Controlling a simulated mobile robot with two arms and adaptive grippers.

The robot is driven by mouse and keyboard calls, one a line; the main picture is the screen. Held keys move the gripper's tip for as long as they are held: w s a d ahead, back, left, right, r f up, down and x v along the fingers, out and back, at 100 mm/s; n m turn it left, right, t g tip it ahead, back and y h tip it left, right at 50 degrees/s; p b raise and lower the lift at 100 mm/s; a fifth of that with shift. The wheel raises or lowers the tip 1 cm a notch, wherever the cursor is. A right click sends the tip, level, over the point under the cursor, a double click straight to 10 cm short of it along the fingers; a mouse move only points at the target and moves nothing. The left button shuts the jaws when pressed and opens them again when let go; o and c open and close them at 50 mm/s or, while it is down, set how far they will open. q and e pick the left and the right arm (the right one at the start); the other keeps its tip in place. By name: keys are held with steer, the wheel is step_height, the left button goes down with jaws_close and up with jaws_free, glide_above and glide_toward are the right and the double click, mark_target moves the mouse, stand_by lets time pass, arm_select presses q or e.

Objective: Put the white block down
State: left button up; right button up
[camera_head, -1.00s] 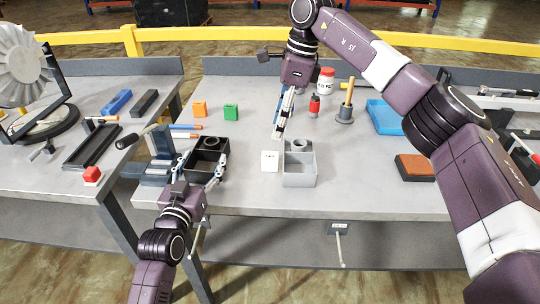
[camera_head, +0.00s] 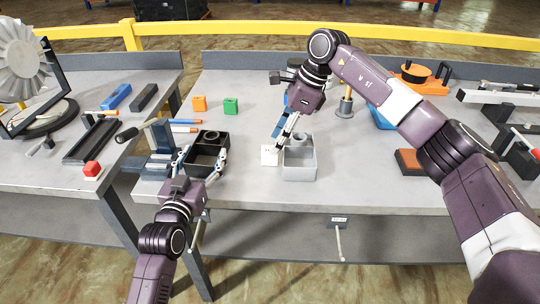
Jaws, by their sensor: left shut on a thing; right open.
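The white block (camera_head: 269,156) sits on the table, just left of a light grey box (camera_head: 300,168). My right gripper (camera_head: 279,137) is open, pointing down, with its fingertips close above and behind the block. I cannot tell whether they touch it.
Red-and-grey parts and a blue tray (camera_head: 381,115) lie to the right, partly behind my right arm.

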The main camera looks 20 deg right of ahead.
mark_target(270, 155)
steer(key=x, duration=0.4)
steer(key=shift+c, duration=0.6)
steer(key=shift+r, duration=0.1)
jaws_close()
